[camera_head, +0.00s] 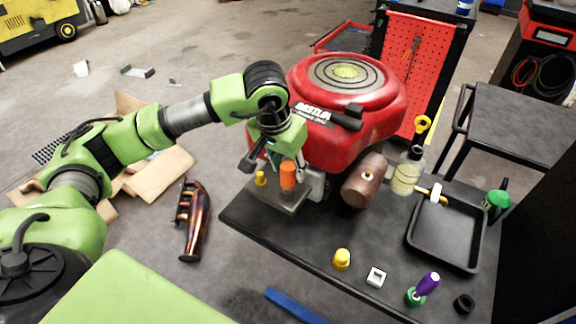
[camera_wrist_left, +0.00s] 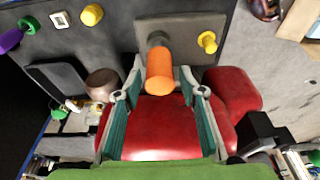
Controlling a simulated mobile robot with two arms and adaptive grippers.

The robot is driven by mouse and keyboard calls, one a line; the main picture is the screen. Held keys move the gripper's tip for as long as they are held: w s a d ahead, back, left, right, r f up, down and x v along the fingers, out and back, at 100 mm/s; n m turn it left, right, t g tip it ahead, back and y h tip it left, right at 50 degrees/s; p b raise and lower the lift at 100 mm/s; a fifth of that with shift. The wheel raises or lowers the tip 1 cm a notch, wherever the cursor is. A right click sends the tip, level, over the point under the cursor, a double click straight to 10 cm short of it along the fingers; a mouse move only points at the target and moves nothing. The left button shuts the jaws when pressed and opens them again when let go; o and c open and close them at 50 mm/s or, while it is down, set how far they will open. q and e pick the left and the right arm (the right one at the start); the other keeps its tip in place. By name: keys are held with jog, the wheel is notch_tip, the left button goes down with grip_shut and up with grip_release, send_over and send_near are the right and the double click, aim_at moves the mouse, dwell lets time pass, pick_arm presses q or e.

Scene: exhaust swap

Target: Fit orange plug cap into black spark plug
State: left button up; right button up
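The orange plug cap (camera_head: 288,176) stands upright on a grey plate (camera_head: 296,206) at the left end of the dark table. In the left wrist view the orange cap (camera_wrist_left: 160,74) is in front of a dark stub (camera_wrist_left: 157,40) that looks like the black spark plug. They line up, but I cannot tell how deep the cap sits. My left gripper (camera_head: 287,161) is over the cap. In the left wrist view its fingers (camera_wrist_left: 161,92) are spread on both sides of the cap, with gaps, so it is open. My right gripper is not in view.
A yellow cap (camera_head: 261,178) stands beside the orange one. The red engine (camera_head: 345,125) is close behind my left gripper.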

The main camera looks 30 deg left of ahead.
pick_arm(q)
jog(key=v, duration=1.2)
